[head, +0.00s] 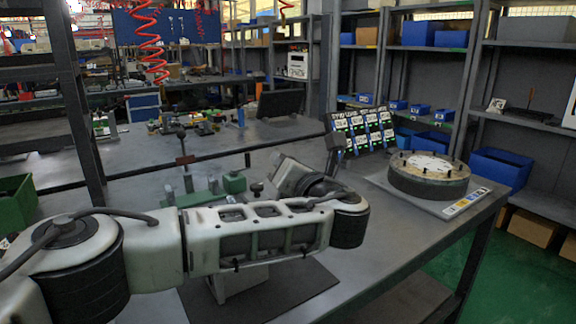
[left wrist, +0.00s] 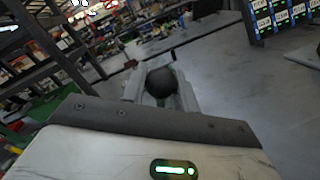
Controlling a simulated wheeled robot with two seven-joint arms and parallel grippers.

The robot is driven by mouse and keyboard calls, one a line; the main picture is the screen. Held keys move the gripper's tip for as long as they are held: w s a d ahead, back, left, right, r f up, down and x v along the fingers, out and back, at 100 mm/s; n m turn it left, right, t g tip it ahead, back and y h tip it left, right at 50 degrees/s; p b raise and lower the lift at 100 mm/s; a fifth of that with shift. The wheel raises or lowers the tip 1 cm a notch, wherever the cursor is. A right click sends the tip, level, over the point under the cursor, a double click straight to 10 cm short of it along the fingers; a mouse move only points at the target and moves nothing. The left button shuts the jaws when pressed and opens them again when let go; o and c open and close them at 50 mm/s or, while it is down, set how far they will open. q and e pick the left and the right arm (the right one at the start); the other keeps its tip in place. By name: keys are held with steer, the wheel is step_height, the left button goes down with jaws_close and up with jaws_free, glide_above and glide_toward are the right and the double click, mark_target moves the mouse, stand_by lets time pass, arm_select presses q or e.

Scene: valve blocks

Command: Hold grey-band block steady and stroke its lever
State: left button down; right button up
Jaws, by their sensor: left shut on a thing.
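My left arm comes in from the left in the head view and bends back at the right. Its hand (head: 292,177) points away over the table. In the left wrist view my left gripper (left wrist: 161,98) is closed around a block, with a round black knob (left wrist: 160,81) standing between its pale fingers. The knob also shows in the head view (head: 256,187). The held block's body and any grey band are hidden. A green block (head: 235,184) with a black upright lever (head: 247,160) stands just beyond. My right gripper is in neither view.
More green fixture pieces (head: 200,199) and a tall dark lever (head: 181,145) stand left of the hand. A label rack (head: 362,131) and a round dial fixture (head: 428,175) stand at the right. A dark mat (head: 300,290) lies in front.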

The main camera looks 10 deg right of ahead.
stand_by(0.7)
arm_select(q)
steer(key=c, duration=1)
jaws_free()
steer(key=s+d, duration=0.2)
steer(key=s, duration=0.9)
steer(key=shift+s+d, duration=0.15)
steer(key=shift+s, duration=0.25)
